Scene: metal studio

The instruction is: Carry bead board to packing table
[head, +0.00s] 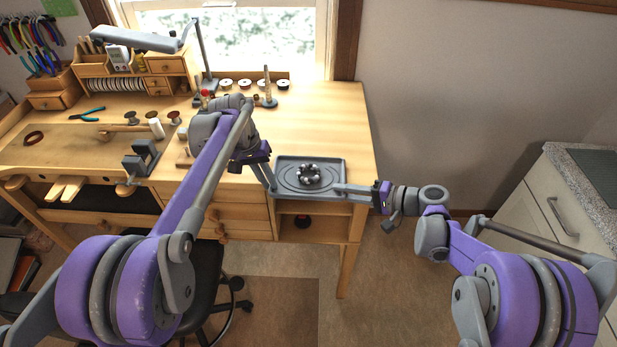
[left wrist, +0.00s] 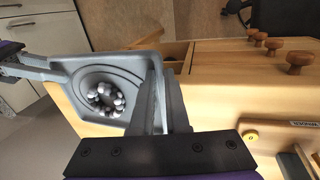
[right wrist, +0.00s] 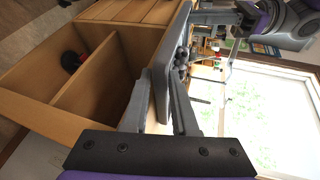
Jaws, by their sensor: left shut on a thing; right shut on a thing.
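The bead board (head: 326,165) is a grey tray with curved grooves and a ring of dark and pale beads (head: 308,174) on it. It is at the front right of the wooden workbench in the head view, roughly level. My left gripper (head: 272,186) is shut on its left edge, and my right gripper (head: 340,188) is shut on its right edge. The left wrist view shows the board (left wrist: 70,68) between both grippers. The right wrist view shows it edge-on (right wrist: 164,75). I cannot tell whether it touches the bench top. No packing table is identifiable.
The workbench (head: 330,110) has open shelves under the board and holds a lamp (head: 130,36), pliers (head: 88,114) and several spools. A black chair (head: 205,275) stands in front. A cabinet with a speckled top (head: 575,165) is at the right. Floor is clear in the middle.

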